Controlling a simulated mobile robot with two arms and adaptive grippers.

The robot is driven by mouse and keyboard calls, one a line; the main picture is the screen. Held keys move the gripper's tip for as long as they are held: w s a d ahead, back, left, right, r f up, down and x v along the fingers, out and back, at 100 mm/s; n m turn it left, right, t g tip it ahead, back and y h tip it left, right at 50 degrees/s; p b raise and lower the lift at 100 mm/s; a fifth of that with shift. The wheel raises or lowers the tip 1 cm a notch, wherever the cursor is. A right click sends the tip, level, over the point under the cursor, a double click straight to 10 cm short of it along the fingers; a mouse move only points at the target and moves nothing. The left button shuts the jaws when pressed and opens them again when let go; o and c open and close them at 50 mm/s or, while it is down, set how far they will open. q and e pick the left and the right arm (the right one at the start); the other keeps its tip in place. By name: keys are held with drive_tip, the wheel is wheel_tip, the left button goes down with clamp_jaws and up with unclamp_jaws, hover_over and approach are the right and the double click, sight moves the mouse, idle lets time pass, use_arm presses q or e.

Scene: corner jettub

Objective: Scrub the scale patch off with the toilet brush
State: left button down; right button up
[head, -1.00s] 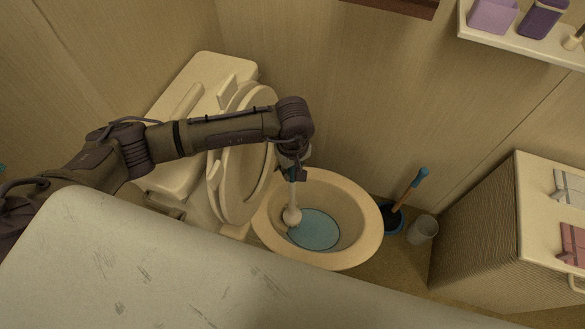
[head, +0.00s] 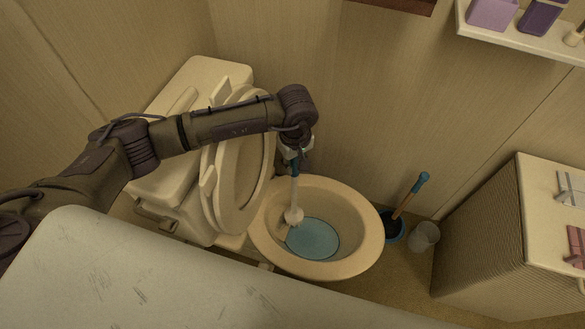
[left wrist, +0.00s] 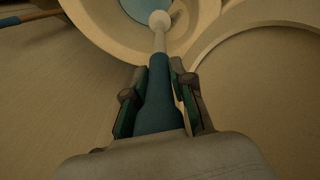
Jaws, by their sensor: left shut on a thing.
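My left gripper (head: 292,160) is shut on the blue handle of the toilet brush (left wrist: 155,100), and its fingers (left wrist: 158,92) show on both sides of the handle. The brush points down into the toilet bowl (head: 365,225). Its round white head (head: 293,216) is inside the bowl, at the left of the blue water (head: 315,240). A slightly darker tan area, perhaps the scale patch (left wrist: 177,14), shows beside the head in the left wrist view. I cannot tell whether the head touches the wall. My right gripper is not in view.
The raised lid and seat (head: 243,175) stand left of the bowl, close to my arm. A blue holder with a wooden-handled tool (head: 404,203) and a clear cup (head: 424,236) stand right of it. A ribbed cabinet (head: 490,240) is further right. A pale surface (head: 200,285) fills the front.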

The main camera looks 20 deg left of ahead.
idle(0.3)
use_arm(q)
drive_tip(key=shift+s+a+p, duration=0.15)
drive_tip(key=shift+s+p, duration=0.2)
drive_tip(key=shift+s, duration=0.75)
drive_tip(key=shift+s+p, duration=0.45)
drive_tip(key=shift+s, duration=0.65)
drive_tip(key=shift+w+b, duration=0.8)
drive_tip(key=shift+w, duration=0.3)
